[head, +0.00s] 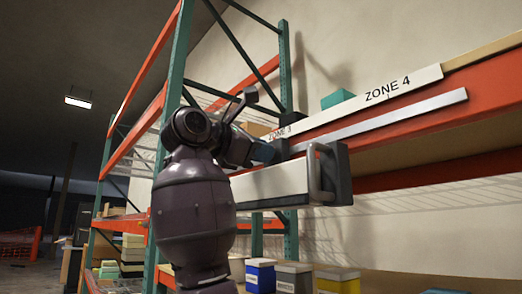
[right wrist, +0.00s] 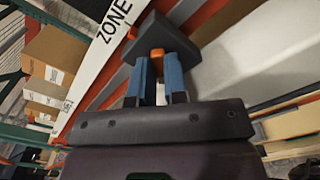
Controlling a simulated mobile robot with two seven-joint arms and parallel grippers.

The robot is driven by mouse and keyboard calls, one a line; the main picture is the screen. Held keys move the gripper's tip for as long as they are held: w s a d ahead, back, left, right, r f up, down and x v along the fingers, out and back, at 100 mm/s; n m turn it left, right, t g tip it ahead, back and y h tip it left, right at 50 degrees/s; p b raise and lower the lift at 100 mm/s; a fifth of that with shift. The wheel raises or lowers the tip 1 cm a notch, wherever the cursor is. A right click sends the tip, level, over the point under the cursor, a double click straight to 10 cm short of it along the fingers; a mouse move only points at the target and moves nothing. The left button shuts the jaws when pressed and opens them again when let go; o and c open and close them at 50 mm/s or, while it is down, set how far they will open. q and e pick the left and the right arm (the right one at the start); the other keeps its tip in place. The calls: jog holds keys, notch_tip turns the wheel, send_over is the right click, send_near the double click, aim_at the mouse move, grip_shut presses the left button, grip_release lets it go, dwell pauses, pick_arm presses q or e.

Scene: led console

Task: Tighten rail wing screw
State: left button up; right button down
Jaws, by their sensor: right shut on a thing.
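The LED console (head: 285,184) is a long white box with a dark end cap and a grey handle (head: 316,172). It hangs in front of the orange shelf beam, below the silver rail (head: 400,113). In the right wrist view, a dark clamp block (right wrist: 180,43) carries the small orange wing screw (right wrist: 157,53). My right gripper (right wrist: 159,72) has its blue fingers shut on the wing screw. In the head view the right gripper (head: 265,152) is at the clamp block, and the wing screw is hidden there. My left gripper is out of view.
A white ZONE 4 label strip (head: 387,90) runs along the beam above the rail. A teal box (head: 337,98) is on the upper shelf. Yellow, black and white bins (head: 294,277) stand below the console. A green rack post (head: 172,110) rises behind my arm.

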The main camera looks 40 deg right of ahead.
jog(key=m+p, duration=0.1)
jog(key=m, duration=0.4)
jog(key=shift+s+f+m, duration=0.1)
jog(key=shift+m, duration=0.3)
jog(key=shift+f+m+p, duration=0.15)
jog(key=shift+m+p, duration=0.25)
jog(key=shift+m, duration=1.8)
jog(key=c, duration=1.1)
grip_release()
jog(key=shift+c, duration=0.2)
jog(key=a+b, duration=0.1)
jog(key=a, duration=1)
jog(key=shift+s, duration=0.45)
jog(key=shift+d, duration=0.1)
